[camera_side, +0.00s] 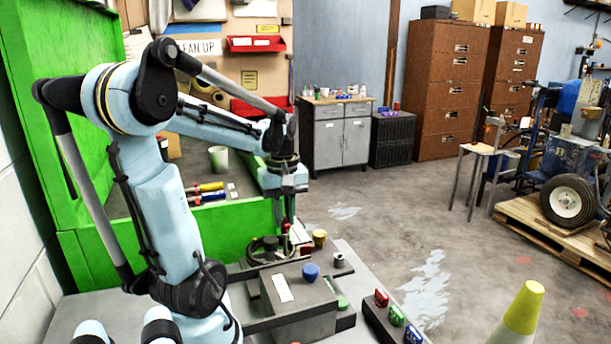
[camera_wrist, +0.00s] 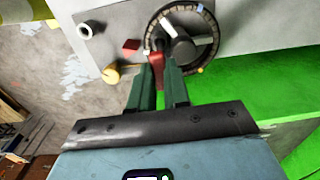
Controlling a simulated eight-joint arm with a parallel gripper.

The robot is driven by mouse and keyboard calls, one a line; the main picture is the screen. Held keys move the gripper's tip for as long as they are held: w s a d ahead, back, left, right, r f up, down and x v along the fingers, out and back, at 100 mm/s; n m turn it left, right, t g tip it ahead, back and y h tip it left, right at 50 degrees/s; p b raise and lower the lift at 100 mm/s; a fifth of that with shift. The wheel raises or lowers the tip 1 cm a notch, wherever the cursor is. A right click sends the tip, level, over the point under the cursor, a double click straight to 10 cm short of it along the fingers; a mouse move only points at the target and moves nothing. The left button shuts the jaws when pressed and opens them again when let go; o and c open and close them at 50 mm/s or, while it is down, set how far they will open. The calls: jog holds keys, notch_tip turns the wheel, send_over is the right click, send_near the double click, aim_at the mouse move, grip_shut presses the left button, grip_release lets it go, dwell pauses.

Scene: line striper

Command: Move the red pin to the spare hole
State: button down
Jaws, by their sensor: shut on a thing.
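My gripper (camera_wrist: 160,62) is shut on the red pin (camera_wrist: 157,72), which shows between the two fingers in the wrist view. In the side view my gripper (camera_side: 287,216) points down over the far end of the bench, and the red pin (camera_side: 285,229) shows at its fingertips. A round dark-rimmed wheel (camera_wrist: 205,50) with a grey hub lies just beyond the fingertips. It also shows low beside the gripper in the side view (camera_side: 256,256). I cannot tell whether the pin's tip touches the wheel's rim. The spare hole cannot be made out.
A yellow knob (camera_side: 319,238), a small red block (camera_side: 305,251) and a silver hollow cylinder (camera_side: 339,260) stand near the wheel. A blue knob (camera_side: 311,271) sits on a grey box nearer the camera. The green cabinet wall (camera_side: 170,245) is close at the left.

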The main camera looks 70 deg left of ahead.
jog(key=shift+r, duration=2.9)
jog(key=shift+r, duration=0.65)
notch_tip(320, 180, up, 8)
jog(key=w+d, duration=0.4)
jog(key=w, duration=0.8)
notch_tip(320, 180, down, 11)
jog(key=shift+d, duration=0.15)
jog(key=shift+f, duration=1.1)
dwell(1.1)
